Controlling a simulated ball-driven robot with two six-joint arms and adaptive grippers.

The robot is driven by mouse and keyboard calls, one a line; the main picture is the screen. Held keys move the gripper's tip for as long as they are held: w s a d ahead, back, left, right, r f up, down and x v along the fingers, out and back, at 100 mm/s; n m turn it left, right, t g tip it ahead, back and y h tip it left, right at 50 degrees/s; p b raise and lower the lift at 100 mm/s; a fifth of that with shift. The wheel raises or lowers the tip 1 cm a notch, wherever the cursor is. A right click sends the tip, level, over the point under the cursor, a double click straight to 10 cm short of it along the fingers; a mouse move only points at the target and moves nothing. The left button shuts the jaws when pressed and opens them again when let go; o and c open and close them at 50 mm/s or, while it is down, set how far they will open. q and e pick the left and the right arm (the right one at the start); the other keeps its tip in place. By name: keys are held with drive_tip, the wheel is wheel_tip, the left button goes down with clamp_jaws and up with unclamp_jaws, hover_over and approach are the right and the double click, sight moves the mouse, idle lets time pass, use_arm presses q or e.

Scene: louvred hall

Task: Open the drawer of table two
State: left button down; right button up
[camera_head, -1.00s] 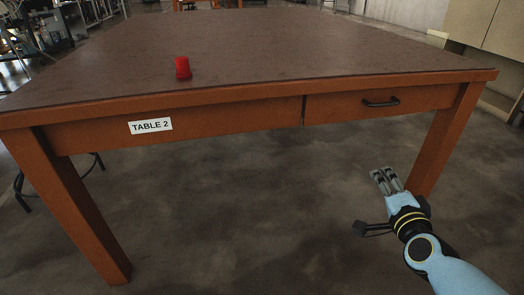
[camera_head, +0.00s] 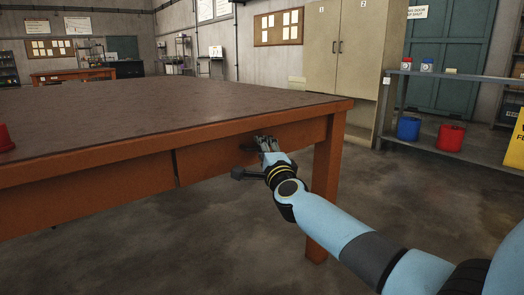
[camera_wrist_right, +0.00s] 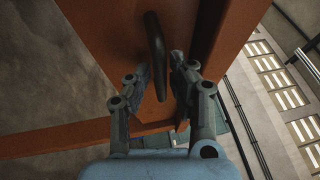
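Table two (camera_head: 150,105) has a dark brown top and an orange-brown wooden frame. Its drawer front (camera_head: 208,163) sits at the right end of the near side and looks shut. My right gripper (camera_head: 265,142) is at the drawer's dark bar handle (camera_head: 247,149), partly covering it. In the right wrist view the handle (camera_wrist_right: 154,40) runs between the two fingers of my right gripper (camera_wrist_right: 160,70). The fingers are apart, with a gap beside the handle. My left gripper is out of view.
A red object (camera_head: 5,138) stands on the table top at the left edge. The table's right leg (camera_head: 323,190) is close to my right arm. A shelf (camera_head: 455,145) with blue and red buckets stands at the right. The floor in front is clear.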

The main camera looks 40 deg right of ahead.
drive_tip(key=shift+w+d, duration=0.1)
drive_tip(key=shift+w, duration=0.2)
clamp_jaws()
